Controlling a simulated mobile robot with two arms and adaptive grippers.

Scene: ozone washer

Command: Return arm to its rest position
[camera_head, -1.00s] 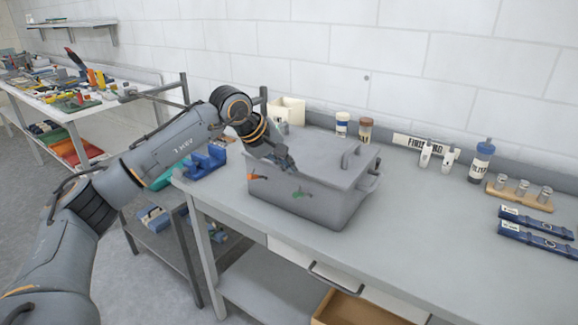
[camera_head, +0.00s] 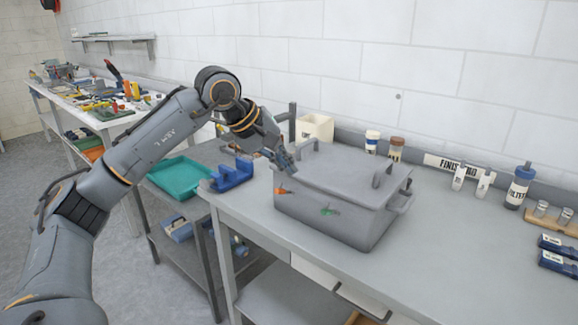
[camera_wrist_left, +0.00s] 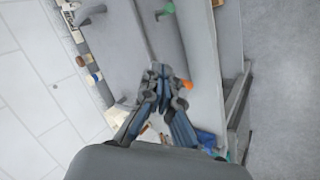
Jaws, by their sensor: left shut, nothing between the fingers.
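My left arm comes in from the left in the head view. Its gripper (camera_head: 287,160) is shut and empty, at the left end of a grey lidded box (camera_head: 338,205). The box stands on the grey workbench (camera_head: 440,250) with its lid on, and has an orange and a green part on its front. In the left wrist view the gripper (camera_wrist_left: 162,72) shows with its fingertips together, over or beside the box (camera_wrist_left: 165,45); I cannot tell whether it touches. My right gripper is not in view.
A blue holder (camera_head: 232,176) and a teal tray (camera_head: 180,178) lie left of the box. A cream bin (camera_head: 314,128), small jars (camera_head: 396,148) and a blue-capped bottle (camera_head: 520,187) stand along the back. Blue cases (camera_head: 560,252) lie at right. The bench front is clear.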

